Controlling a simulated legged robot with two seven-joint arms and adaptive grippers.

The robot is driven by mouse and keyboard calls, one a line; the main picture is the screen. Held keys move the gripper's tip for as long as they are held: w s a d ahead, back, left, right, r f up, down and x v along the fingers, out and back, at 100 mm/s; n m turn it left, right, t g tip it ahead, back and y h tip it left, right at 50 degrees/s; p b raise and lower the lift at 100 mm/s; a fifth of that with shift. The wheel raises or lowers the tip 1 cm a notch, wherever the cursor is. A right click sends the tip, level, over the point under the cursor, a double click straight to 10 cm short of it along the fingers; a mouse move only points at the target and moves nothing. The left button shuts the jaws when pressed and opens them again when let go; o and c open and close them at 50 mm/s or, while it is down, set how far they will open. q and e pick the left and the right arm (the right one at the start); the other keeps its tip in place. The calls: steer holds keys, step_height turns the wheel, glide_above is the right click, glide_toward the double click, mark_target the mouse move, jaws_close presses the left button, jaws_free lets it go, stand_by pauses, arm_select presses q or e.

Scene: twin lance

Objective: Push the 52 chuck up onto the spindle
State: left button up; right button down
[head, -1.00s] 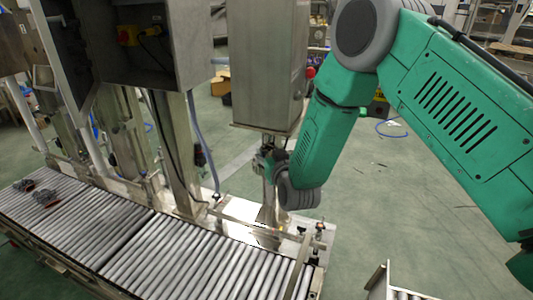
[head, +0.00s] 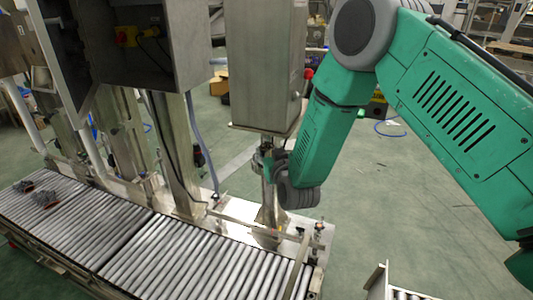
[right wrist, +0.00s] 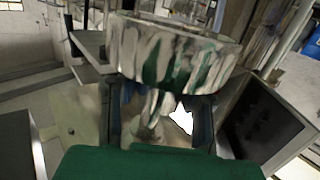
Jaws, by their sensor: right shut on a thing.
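My right arm reaches down from the upper right in the head view. Its gripper (head: 266,165) is below the steel column housing (head: 268,75), small and partly hidden by my wrist. In the right wrist view, a wide, round, shiny metal piece, which looks like the chuck (right wrist: 175,52), fills the top middle, with green reflections on its side. The two dark fingers of my right gripper (right wrist: 160,118) are below it, on either side of a shiny narrower part, and are shut on it. The spindle cannot be made out clearly. My left gripper is not in view.
A steel cabinet (head: 150,45) and posts stand left of the column housing. Green floor (head: 400,200) lies open to the right.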

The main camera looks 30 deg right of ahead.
mark_target(266, 141)
steer(key=shift+a+r+p, duration=0.2)
steer(key=shift+r+p, duration=0.1)
steer(key=shift+r, duration=0.3)
steer(key=shift+w+d+r, duration=0.1)
steer(key=shift+d+r, duration=0.05)
steer(key=shift+r, duration=0.15)
steer(key=shift+a+r+p, duration=0.2)
steer(key=shift+r+p, duration=0.8)
steer(key=shift+r, duration=0.05)
